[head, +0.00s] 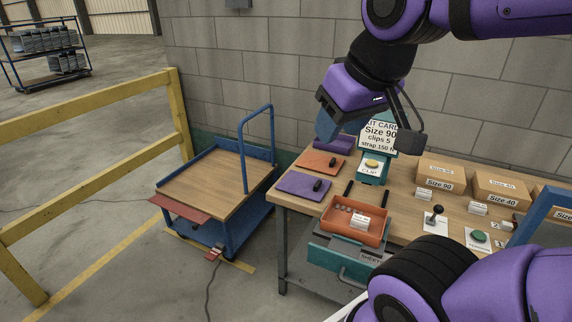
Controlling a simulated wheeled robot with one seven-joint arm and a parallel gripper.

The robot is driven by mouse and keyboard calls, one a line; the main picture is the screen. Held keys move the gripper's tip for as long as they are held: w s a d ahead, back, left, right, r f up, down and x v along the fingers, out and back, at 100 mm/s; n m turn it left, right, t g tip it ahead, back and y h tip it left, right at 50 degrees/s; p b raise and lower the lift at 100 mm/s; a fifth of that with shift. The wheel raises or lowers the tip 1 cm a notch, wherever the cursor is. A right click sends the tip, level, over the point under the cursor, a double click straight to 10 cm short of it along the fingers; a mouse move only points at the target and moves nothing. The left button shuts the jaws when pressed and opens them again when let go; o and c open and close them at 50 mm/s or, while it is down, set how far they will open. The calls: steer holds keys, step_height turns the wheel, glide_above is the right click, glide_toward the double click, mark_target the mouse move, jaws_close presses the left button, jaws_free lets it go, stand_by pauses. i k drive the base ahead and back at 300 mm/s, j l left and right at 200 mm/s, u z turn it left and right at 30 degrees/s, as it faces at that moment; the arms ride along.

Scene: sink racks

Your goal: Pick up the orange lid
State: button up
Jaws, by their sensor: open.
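My gripper (367,136) is open and empty, pointing down. In the picture its fingers are above and to the right of the orange lid, apart from it, and overlap the kit card sign (379,134). The exact height above the bench is hard to tell.
A purple bin (333,146) stands behind the lid. An orange tray (351,225) sits at the bench front, and cardboard boxes (440,178) stand to the right. A block wall is behind. A cart (205,185) stands left, beside a yellow railing (90,95).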

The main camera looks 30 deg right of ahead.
mark_target(324, 163)
steer(key=i+j+u, duration=0.6)
steer(key=i, duration=0.15)
steer(key=i+u, duration=0.3)
steer(key=i+z, duration=0.35)
steer(key=i+j+z, duration=0.35)
steer(key=i, duration=0.2)
steer(key=i+l+z, duration=0.1)
steer(key=z, duration=0.35)
steer(key=i+z, duration=0.3)
steer(key=z, duration=0.15)
steer(key=i+z, duration=0.2)
steer(key=z, duration=0.25)
steer(key=i+j+z, duration=0.15)
steer(key=z, duration=0.3)
steer(key=i+j+z, duration=0.25)
steer(key=l, duration=0.1)
